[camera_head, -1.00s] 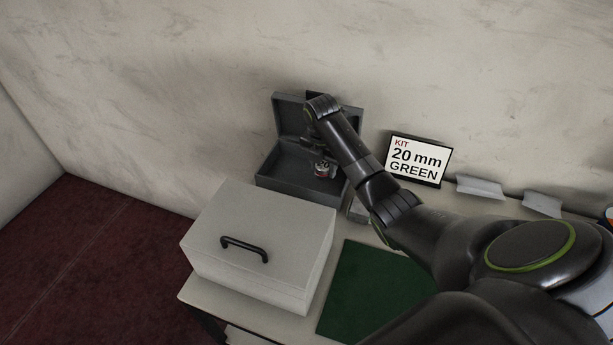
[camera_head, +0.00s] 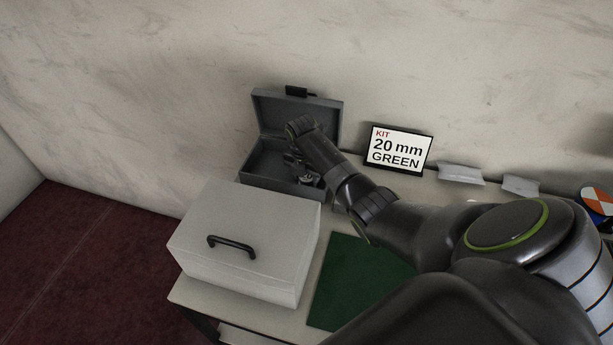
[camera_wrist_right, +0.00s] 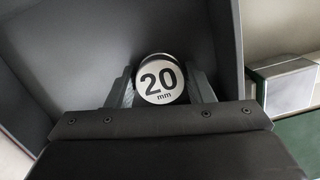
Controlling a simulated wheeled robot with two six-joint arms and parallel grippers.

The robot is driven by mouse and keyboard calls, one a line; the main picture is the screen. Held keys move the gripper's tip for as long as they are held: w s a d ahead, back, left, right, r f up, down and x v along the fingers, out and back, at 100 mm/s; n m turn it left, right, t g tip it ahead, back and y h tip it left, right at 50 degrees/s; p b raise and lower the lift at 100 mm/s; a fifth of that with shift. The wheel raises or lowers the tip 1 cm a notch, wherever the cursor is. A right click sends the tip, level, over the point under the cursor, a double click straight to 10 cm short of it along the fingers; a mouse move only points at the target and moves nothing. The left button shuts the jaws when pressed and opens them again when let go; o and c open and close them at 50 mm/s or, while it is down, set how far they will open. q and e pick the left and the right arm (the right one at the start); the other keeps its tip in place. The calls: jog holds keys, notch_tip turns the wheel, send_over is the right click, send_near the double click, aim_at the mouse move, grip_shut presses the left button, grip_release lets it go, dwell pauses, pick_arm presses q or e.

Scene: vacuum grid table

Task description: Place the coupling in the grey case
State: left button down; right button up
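The grey case (camera_head: 270,187) stands open against the wall, its lid raised at the back. My right gripper (camera_head: 308,178) reaches down into its right part; my arm hides some of the interior. In the right wrist view, the coupling (camera_wrist_right: 160,80) is a short cylinder with a pale end marked "20 mm". It lies between the two fingers of my right gripper (camera_wrist_right: 160,75), which look closed on its sides. The dark grey case interior (camera_wrist_right: 60,45) surrounds it. Whether the coupling touches the case floor is unclear. My left gripper is not in view.
A pale box with a black handle (camera_head: 195,250) stands in front of the case. A green mat (camera_head: 350,275) lies to its right. A sign reading "KIT 20 mm GREEN" (camera_head: 398,148) and small pale holders (camera_head: 460,174) stand along the wall.

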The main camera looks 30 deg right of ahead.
aim_at(304, 179)
jog(key=o, duration=0.3)
jog(key=shift+r, duration=0.1)
notch_tip(304, 179, up, 12)
jog(key=a+b, duration=0.1)
jog(key=shift+s+a, duration=0.15)
jog(key=shift+s, duration=0.2)
dwell(0.5)
